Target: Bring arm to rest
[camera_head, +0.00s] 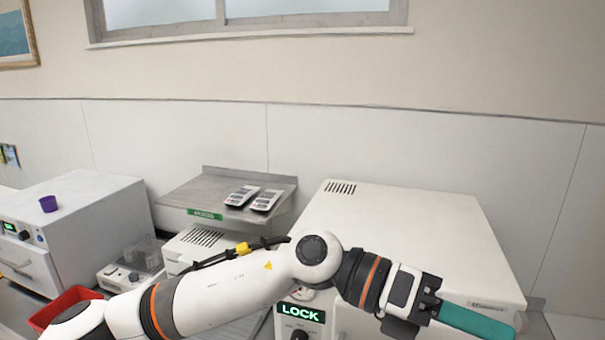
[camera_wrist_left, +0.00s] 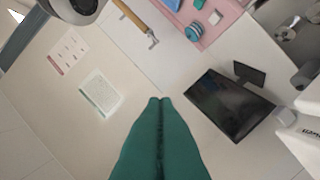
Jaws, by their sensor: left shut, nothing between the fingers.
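My left arm (camera_head: 215,295) reaches across the head view from the lower left to the lower right. Its left gripper (camera_head: 500,332) has teal fingers and is in front of the large white machine at the right. In the left wrist view the teal fingers (camera_wrist_left: 158,102) lie together, shut and empty. My right gripper is not in view.
The white machine (camera_head: 410,220) with a LOCK display (camera_head: 300,312) is close behind my arm. A metal shelf (camera_head: 185,192) holds two dark-faced packs (camera_head: 265,200). A red tray (camera_head: 62,303) is at lower left. The wrist view shows a black monitor (camera_wrist_left: 228,102).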

